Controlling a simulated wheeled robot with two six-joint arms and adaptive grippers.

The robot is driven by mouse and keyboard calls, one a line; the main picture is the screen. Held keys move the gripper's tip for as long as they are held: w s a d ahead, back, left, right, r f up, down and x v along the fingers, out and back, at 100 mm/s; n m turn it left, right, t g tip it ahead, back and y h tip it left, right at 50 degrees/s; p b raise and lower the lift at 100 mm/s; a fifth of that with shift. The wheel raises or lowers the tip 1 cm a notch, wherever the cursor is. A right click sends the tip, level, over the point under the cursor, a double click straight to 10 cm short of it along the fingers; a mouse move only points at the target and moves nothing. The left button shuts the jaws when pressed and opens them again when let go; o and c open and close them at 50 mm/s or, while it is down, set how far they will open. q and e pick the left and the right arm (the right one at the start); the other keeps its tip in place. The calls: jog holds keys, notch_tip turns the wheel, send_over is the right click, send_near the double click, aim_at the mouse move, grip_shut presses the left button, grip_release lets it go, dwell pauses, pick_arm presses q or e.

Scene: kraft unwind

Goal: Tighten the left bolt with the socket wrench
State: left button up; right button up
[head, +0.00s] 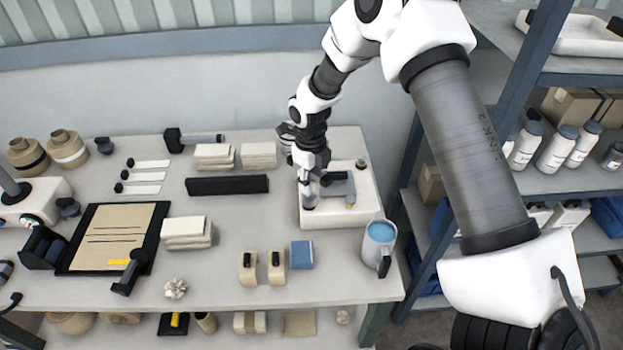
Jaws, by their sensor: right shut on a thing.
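My right gripper (311,177) reaches down from above over the left side of a white block (325,216) at the table's right end. It is shut on a small grey and dark tool, seemingly the socket wrench (309,198), whose lower end is at the block's top. A grey bracket (341,188) stands on the block just right of the tool. The left bolt cannot be made out; the tool and gripper cover that spot. My left gripper is not in view.
A mug (379,244) with blue contents stands right of the block near the front edge. A black bar (227,185), cream stacks (187,232) and a blue box (302,254) lie to the left. A clipboard (112,237) lies farther left. Shelves (575,178) stand at right.

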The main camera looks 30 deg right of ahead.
jog(key=shift+r, duration=0.15)
dwell(0.3)
jog(key=shift+r+p, duration=2.15)
jog(key=shift+r, duration=0.25)
